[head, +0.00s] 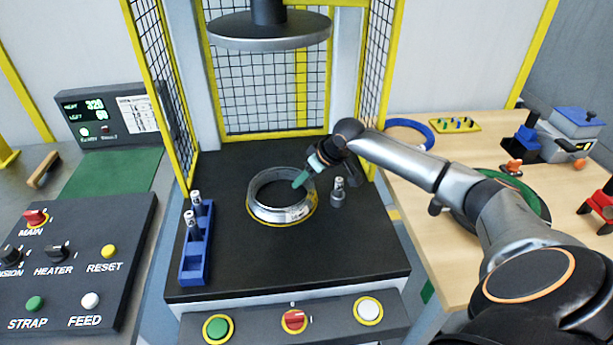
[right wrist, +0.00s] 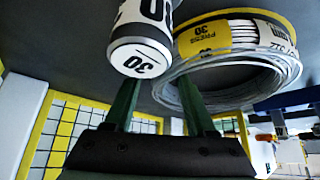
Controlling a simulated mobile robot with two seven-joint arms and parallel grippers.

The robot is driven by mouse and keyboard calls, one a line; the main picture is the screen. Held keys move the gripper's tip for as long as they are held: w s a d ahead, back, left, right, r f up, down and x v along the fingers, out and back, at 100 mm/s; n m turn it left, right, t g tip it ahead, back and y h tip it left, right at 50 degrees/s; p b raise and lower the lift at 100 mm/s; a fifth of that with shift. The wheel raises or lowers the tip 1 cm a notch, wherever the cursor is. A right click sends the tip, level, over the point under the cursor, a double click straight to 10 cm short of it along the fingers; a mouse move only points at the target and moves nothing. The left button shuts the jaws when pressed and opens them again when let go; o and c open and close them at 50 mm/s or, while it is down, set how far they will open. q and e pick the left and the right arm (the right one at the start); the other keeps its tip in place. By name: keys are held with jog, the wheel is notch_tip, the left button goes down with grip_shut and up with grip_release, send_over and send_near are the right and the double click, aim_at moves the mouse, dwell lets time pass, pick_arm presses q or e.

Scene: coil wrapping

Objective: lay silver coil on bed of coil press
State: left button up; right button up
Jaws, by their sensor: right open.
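The silver coil (head: 268,212) lies flat on the black bed (head: 235,257) of the coil press, under the raised round press plate (head: 268,32). A yellow edge shows around its foot. My right gripper (head: 302,178), with green fingers, is at the coil's far right rim. In the right wrist view the gripper (right wrist: 158,88) is open, with nothing held between its fingers. The coil (right wrist: 238,92) shows there beyond the right finger, with yellow and white labels. Whether that finger touches the coil I cannot tell. My left gripper is not in view.
A small metal cylinder (head: 338,194) stands on the bed right of the coil; a cylinder marked 30 (right wrist: 142,38) is close to the fingers in the right wrist view. A blue rack (head: 196,250) holds similar cylinders at left. Yellow mesh guards (head: 160,80) flank the press.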

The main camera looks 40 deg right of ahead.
jog(key=v, duration=1.2)
